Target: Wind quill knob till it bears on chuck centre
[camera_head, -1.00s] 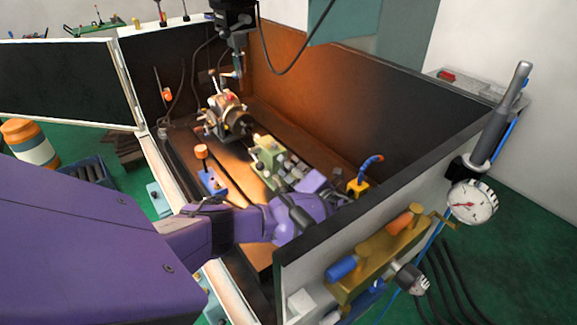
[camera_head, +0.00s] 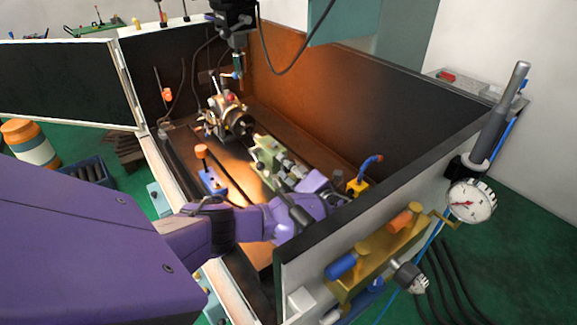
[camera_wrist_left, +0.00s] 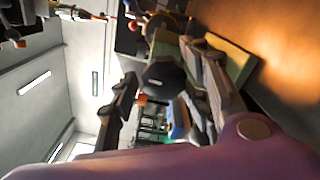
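The indexing chuck (camera_head: 230,120) stands at the far end of the machine bed in the head view, its dark round face toward the tailstock. The green tailstock (camera_head: 268,152) sits in line before it; its green block also shows in the wrist view (camera_wrist_left: 232,62). A dark, round, faceted knob (camera_wrist_left: 163,78) faces the left wrist camera. My left gripper (camera_wrist_left: 160,95) has its fingers apart on either side of the knob, with a narrow gap visible at the left finger. In the head view, my purple wrist hides the knob. Contact between quill and chuck centre cannot be made out. My right gripper is not in view.
A blue block with an orange knob (camera_head: 208,178) stands left of the tailstock. A yellow fitting with a blue hose (camera_head: 361,183) is close to my wrist on the right. The enclosure's front wall (camera_head: 385,205) rises beside my arm. A dark spindle head (camera_head: 233,20) hangs above the chuck.

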